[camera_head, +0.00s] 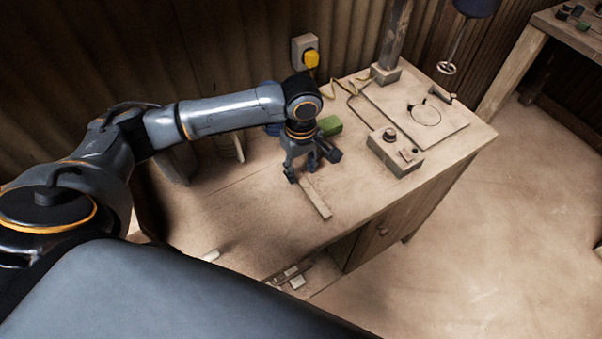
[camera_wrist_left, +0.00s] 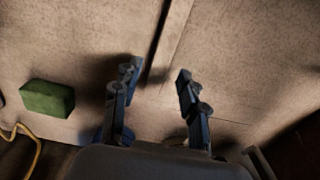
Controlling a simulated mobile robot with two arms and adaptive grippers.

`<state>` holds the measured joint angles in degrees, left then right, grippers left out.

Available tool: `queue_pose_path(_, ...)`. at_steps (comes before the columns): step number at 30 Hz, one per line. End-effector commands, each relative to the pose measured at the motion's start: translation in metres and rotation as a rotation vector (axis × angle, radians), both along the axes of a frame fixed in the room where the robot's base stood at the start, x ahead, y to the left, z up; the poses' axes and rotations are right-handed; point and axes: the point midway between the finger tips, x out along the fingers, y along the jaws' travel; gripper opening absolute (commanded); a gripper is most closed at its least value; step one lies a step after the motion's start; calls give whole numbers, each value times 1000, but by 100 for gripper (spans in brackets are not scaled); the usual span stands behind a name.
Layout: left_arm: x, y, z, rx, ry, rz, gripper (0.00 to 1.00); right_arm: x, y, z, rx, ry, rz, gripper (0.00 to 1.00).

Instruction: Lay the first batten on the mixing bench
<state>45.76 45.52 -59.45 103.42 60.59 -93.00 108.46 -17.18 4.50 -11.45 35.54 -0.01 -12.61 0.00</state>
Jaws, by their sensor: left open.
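A pale, narrow wooden batten (camera_head: 316,198) lies on the mixing bench (camera_head: 240,205), with one end under my left gripper and the other pointing toward the bench's front edge. My left gripper (camera_head: 312,170) is above the bench, pointing down at the batten's back end. In the left wrist view the fingers (camera_wrist_left: 157,73) are open and apart. The pale strip of the batten (camera_wrist_left: 172,45) runs in line with the gap between them, with a dark shadow along one side. It appears to lie flat. My right gripper is not in view.
A green block (camera_head: 330,125) stands just behind the gripper.

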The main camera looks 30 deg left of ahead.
Motion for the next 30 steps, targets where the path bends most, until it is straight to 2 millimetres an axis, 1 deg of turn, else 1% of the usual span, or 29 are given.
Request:
queue_pose_path(1, 1, -1, 11, -2, -5, -1, 42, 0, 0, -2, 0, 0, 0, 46)
queue_pose_path(6, 1, -1, 48, -1, -4, -2, 42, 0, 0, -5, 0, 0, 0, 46)
queue_pose_path(9, 1, -1, 67, -1, -3, -1, 42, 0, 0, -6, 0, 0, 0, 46)
queue_pose_path(13, 1, -1, 85, 0, -2, -1, 42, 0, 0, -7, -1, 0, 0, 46)
queue_pose_path(18, 0, 0, 94, -1, 1, -1, 42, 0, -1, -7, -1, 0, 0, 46)
queue_pose_path(30, 0, 0, 94, -1, 1, -1, 42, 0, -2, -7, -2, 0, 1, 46)
